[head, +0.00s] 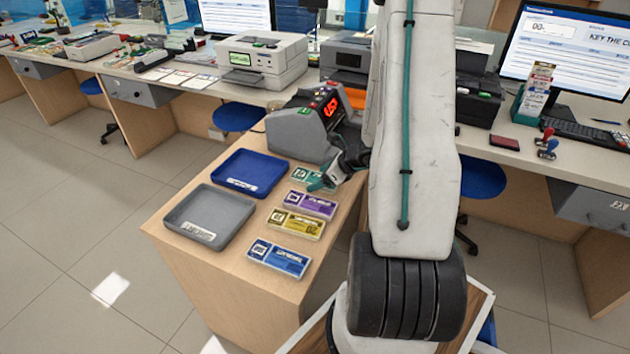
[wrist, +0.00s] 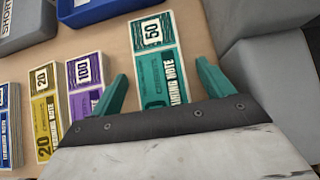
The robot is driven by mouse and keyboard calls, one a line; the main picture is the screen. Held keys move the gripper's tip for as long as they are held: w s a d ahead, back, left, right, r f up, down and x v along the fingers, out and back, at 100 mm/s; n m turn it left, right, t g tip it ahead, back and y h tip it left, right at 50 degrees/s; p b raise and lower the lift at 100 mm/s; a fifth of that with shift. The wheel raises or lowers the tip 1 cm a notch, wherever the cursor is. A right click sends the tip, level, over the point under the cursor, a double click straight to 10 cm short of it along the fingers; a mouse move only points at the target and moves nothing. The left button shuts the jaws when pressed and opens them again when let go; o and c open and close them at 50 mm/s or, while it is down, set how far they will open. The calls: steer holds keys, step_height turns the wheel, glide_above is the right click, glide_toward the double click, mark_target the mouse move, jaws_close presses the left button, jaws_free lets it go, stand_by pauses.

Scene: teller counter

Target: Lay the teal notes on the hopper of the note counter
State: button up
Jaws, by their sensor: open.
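The teal notes (head: 300,175) lie flat on the wooden counter, at the far end of a row of note bundles and in front of the grey note counter (head: 300,128). In the wrist view the teal notes (wrist: 153,55) show a "50", with their near end between my two teal fingers. My gripper (head: 325,181) is open and empty, over the near end of the teal notes; it also shows in the wrist view (wrist: 163,88). The arm hides the note counter's right side, and its hopper is not clearly seen. Grey casing (wrist: 265,75) fills the wrist view's right.
Purple notes (head: 312,204), yellow notes (head: 297,224) and blue notes (head: 279,258) lie in a row nearer me. A blue tray (head: 222,178) and a grey tray (head: 175,222) stand left. A white printer (head: 262,62) is on the desk behind.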

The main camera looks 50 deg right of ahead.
steer(key=c, duration=1.2)
